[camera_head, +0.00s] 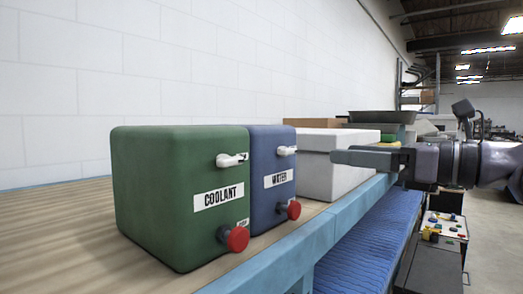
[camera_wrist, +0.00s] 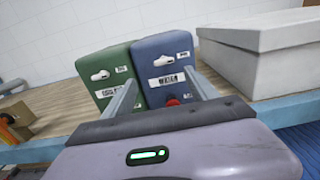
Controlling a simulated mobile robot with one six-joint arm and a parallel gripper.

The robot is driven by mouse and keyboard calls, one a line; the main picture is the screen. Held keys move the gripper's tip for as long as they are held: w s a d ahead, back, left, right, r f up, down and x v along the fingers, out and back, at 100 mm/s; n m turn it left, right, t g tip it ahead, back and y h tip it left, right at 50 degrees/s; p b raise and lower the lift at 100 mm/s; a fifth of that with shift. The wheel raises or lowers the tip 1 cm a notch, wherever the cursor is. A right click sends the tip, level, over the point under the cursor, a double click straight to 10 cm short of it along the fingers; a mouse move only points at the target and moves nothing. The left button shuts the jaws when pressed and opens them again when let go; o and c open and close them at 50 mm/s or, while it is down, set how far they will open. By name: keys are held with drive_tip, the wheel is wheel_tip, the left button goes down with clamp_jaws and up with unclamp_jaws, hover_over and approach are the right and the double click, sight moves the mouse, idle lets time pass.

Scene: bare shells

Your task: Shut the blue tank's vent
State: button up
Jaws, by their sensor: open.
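The blue tank (camera_head: 262,195), labelled WATER, stands on the bench beside the green tank (camera_head: 150,190). It also shows in the wrist view (camera_wrist: 150,50). On its front face it has a white lever (camera_head: 288,151) near the top, lying roughly horizontal, and a red knob (camera_head: 294,210) near the bottom. In the wrist view the white lever (camera_wrist: 163,60) has a small label beside it, too small to read. My gripper (camera_wrist: 163,85) is open and empty, its fingers pointing toward the blue tank's front, apart from it. In the head view my gripper (camera_head: 340,157) is right of the tanks.
The green tank, labelled COOLANT, has its own white lever (camera_head: 232,160) and red knob (camera_head: 238,239). A white lidded box (camera_head: 335,170) stands right of the blue tank. The bench has a light blue front edge (camera_head: 320,232). A ribbed blue surface (camera_head: 355,255) lies lower down.

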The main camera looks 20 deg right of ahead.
sight(292, 151)
drive_tip(key=p+x, duration=0.1)
drive_tip(key=x, duration=0.7)
drive_tip(key=p+x, duration=0.1)
drive_tip(key=x, duration=0.4)
drive_tip(key=shift+w+d+f+p, duration=0.15)
drive_tip(key=shift+w+d+p, duration=0.05)
drive_tip(key=shift+d+p, duration=0.15)
drive_tip(key=shift+w, duration=0.15)
drive_tip(key=shift+s+d, duration=0.15)
drive_tip(key=shift+s, duration=0.15)
drive_tip(key=shift+c, duration=1.1)
drive_tip(key=c, duration=1.1)
drive_tip(key=shift+c, duration=0.2)
